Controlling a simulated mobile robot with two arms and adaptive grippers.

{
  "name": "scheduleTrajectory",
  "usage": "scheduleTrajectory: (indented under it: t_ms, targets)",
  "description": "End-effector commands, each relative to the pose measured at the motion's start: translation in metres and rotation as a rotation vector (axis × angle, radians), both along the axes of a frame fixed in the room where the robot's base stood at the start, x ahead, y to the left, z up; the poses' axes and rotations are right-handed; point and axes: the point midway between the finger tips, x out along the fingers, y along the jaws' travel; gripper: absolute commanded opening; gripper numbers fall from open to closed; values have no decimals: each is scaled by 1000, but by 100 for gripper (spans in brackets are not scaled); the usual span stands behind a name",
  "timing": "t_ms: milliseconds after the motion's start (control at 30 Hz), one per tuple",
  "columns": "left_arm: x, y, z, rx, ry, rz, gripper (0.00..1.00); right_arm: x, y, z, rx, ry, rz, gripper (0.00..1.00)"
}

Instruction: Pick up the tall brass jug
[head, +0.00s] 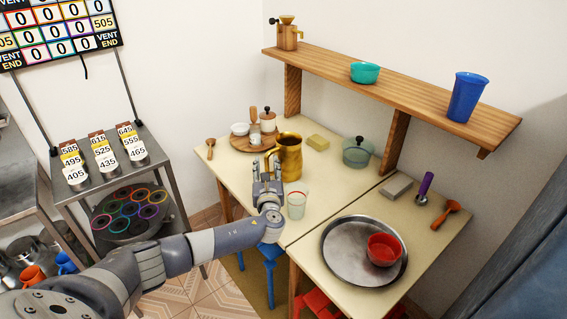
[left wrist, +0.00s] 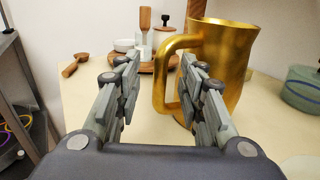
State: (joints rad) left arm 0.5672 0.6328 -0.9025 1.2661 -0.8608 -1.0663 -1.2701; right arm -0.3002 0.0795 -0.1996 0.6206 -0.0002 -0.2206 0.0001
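The tall brass jug (head: 290,160) stands upright on the cream table, its handle on the left side. In the left wrist view the jug (left wrist: 228,62) is close ahead and right of centre, its loop handle between the fingertips in the picture. My left gripper (head: 267,163) is in front of the jug, close to its handle side. In the left wrist view its two fingers (left wrist: 157,72) are apart, and the right finger hides part of the jug and handle. I cannot tell whether it touches the handle. My right gripper is not in view.
A glass cup (head: 297,204) stands just right of my left gripper. Behind the jug are a round wooden tray (head: 238,142) with small jars, a yellow sponge (head: 318,143) and a green lidded pot (head: 357,153). A metal tray (head: 338,268) with a red bowl (head: 384,250) lies front right.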

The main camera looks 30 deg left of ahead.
Motion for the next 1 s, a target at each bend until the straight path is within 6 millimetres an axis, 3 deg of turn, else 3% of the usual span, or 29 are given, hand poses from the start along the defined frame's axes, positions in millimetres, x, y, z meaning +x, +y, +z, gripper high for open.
scheduleTrajectory:
  t_ms: [67,233,733,1000]
  targets:
    - [0,0,0,0,0,0,36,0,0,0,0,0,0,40]
    - [0,0,0,0,0,0,0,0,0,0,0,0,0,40]
    - [1,0,9,0,-9,0,0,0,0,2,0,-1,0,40]
    - [1,0,55,0,-12,-1,0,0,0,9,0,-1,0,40]
